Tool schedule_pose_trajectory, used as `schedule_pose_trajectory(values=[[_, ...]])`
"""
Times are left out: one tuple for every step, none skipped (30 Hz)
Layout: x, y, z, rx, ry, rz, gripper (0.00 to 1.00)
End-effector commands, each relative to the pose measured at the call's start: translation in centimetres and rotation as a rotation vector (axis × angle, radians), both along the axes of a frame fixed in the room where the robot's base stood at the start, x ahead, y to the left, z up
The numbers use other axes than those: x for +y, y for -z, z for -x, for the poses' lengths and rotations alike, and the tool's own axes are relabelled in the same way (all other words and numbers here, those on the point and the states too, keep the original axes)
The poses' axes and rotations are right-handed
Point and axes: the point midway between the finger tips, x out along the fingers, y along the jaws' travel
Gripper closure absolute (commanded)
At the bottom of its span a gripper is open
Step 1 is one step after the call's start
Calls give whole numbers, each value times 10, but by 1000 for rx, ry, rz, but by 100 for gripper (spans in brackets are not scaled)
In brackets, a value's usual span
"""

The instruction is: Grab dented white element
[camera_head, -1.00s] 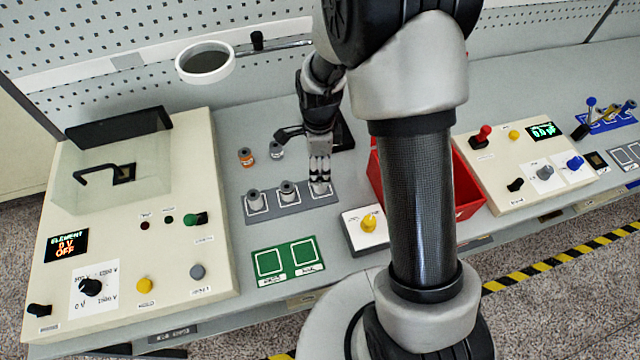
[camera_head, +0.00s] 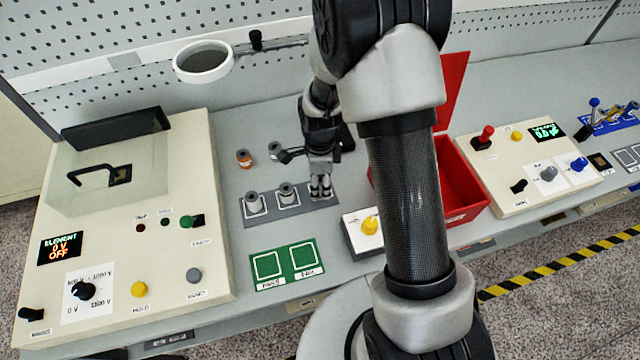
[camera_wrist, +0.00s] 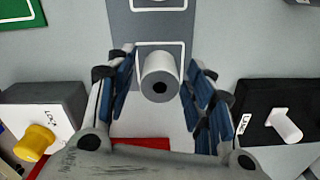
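In the head view my gripper (camera_head: 320,188) is down at the right slot of the tray and largely hides that element. Two more pale elements stand in the left slot (camera_head: 254,202) and middle slot (camera_head: 287,194).
Behind the tray stand an orange-banded element (camera_head: 244,159) and a grey one (camera_head: 274,150). A box with a yellow knob (camera_head: 370,226) and an open red bin (camera_head: 463,185) are to the right. A green two-slot mat (camera_head: 287,263) lies in front.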

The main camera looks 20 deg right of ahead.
Motion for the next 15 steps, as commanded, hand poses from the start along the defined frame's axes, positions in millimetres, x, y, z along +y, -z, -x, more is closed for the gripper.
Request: schedule_pose_trajectory(values=[[0, 0, 0, 0, 0, 0, 58], [0, 0, 0, 0, 0, 0, 60], [0, 0, 0, 0, 0, 0, 62], [0, 0, 0, 0, 0, 0, 64], [0, 0, 0, 0, 0, 0, 66], [0, 0, 0, 0, 0, 0, 69], [0, 0, 0, 0, 0, 0, 71], [0, 0, 0, 0, 0, 0, 73], [0, 0, 0, 0, 0, 0, 76], [0, 0, 0, 0, 0, 0, 78], [0, 0, 0, 0, 0, 0, 80], [0, 0, 0, 0, 0, 0, 82], [0, 0, 0, 0, 0, 0, 84], [0, 0, 0, 0, 0, 0, 86], [0, 0, 0, 0, 0, 0, 89]])
